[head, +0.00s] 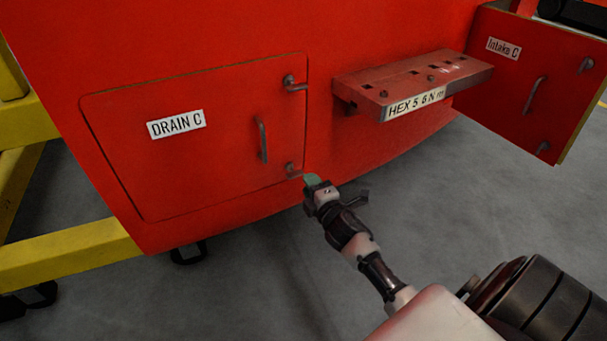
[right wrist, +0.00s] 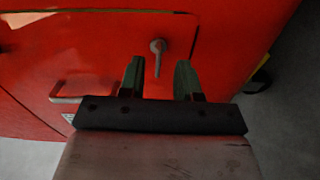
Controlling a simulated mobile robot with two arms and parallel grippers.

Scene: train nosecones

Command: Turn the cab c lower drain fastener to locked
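The lower drain fastener (head: 291,168) is a small grey lever latch at the lower right corner of the red DRAIN C door (head: 215,150). In the right wrist view the fastener (right wrist: 158,56) shows a round head and a short stem pointing down in the picture. My right gripper (head: 310,181) is just to the lower right of the fastener. In the right wrist view its two green-tipped fingers (right wrist: 160,78) are apart, with the stem in the gap between their tips. I see no contact. My left gripper is not in view.
The upper drain fastener (head: 293,83) and a door handle (head: 263,141) are on the same door. A red ledge marked HEX 5 (head: 415,82) juts out to the right. The Intake C panel (head: 520,90) is farther right. A yellow frame (head: 70,258) stands at left.

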